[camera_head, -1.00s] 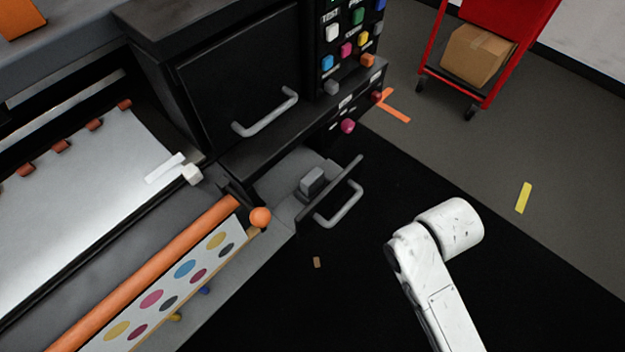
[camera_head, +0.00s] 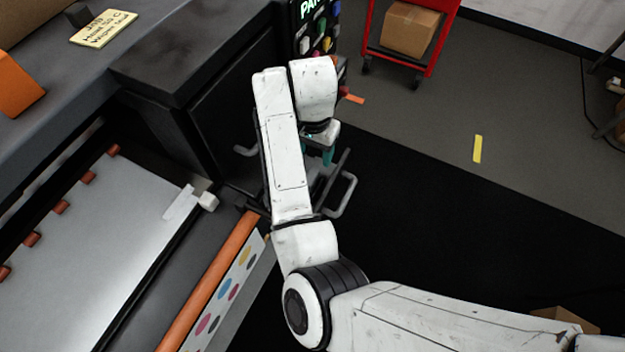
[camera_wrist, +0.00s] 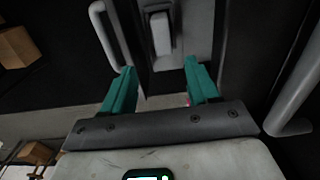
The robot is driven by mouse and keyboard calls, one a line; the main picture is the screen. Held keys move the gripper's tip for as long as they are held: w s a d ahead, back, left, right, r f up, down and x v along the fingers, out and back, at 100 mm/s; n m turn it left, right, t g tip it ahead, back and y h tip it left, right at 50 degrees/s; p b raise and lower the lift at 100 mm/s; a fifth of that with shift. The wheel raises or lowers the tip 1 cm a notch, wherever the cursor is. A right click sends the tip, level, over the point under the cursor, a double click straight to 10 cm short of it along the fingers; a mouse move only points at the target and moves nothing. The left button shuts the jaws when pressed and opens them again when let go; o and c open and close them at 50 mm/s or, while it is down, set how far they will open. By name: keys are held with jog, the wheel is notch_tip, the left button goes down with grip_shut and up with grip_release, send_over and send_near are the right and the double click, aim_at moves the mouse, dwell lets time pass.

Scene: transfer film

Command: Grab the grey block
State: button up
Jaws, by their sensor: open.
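The grey block (camera_wrist: 160,33) shows in the wrist view, a small upright piece on the grey drawer floor (camera_wrist: 192,12). My gripper (camera_wrist: 159,67) has two teal fingers spread apart with nothing between them. The block lies beyond the fingertips, roughly in line with the gap between them. In the head view, my gripper (camera_head: 319,147) is over the open drawer, partly behind my white arm. The block is hidden there by my arm. The drawer's handle (camera_head: 347,196) sticks out to the right of the arm.
The black cabinet (camera_head: 160,75) stands behind and left of the drawer. In the wrist view, one handle (camera_wrist: 98,22) is left of the fingers and another (camera_wrist: 296,90) is right. A red cart (camera_head: 437,45) with a cardboard box (camera_head: 409,30) stands farther back. The floor right of the drawer is clear.

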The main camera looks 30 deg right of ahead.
jog(key=shift+a, duration=0.45)
notch_tip(320, 180, down, 11)
jog(key=shift+r+p, duration=0.15)
jog(key=shift+p, duration=0.3)
jog(key=c, duration=1.1)
